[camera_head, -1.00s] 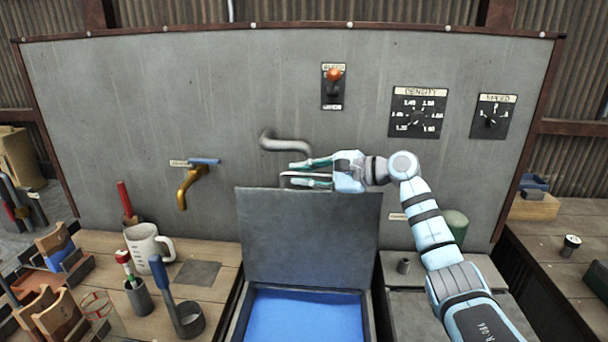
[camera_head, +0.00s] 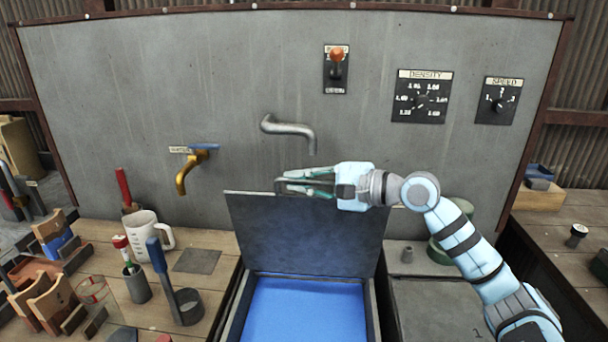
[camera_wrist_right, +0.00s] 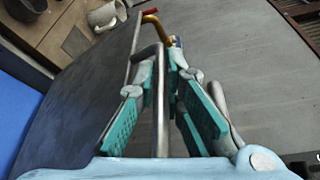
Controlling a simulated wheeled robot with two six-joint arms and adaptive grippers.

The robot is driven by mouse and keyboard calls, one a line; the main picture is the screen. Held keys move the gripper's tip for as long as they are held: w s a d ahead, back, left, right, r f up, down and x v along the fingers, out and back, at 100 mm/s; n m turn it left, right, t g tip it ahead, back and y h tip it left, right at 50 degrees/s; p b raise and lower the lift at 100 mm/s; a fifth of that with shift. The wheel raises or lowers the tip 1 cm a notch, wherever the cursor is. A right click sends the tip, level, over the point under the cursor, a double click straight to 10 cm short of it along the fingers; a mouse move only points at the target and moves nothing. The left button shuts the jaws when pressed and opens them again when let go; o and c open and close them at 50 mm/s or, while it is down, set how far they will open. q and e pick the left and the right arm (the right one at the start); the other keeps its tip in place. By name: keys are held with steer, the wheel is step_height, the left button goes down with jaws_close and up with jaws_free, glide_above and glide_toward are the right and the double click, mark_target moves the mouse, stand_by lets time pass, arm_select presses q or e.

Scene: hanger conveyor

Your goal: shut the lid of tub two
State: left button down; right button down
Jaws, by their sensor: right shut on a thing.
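The open tub (camera_head: 232,318) stands at the front centre with a bright blue inside (camera_head: 305,310). Its grey lid (camera_head: 305,235) stands raised at the back, leaning slightly towards me. I see no number on this tub. My right gripper (camera_head: 308,184) is at the lid's top edge, shut on the lid's metal handle (camera_wrist_right: 160,100). In the right wrist view the handle bar runs between the teal finger pads (camera_wrist_right: 165,100), with the lid (camera_wrist_right: 85,90) to its left. My left gripper is not in view.
A closed grey lid (camera_head: 430,305) marked 1 lies right of the open tub. A bent grey pipe (camera_head: 290,128) and a brass tap (camera_head: 185,175) jut from the panel behind. A white mug (camera_head: 145,232) and tool cups stand on the left bench.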

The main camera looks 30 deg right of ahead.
steer(key=s+a+f+n+t+b, duration=0.1)
steer(key=s+a+f+n+b, duration=0.2)
steer(key=s+a+b, duration=0.3)
steer(key=s+f+b, duration=0.1)
steer(key=s+b, duration=0.1)
steer(key=b, duration=0.3)
steer(key=shift+s+a+f+b, duration=0.3)
steer(key=shift+s+f+b, duration=0.05)
steer(key=shift+f+b, duration=0.05)
steer(key=c, duration=1.7)
jaws_free()
steer(key=shift+d, duration=0.1)
steer(key=shift+w+r, duration=0.1)
steer(key=shift+r, duration=0.05)
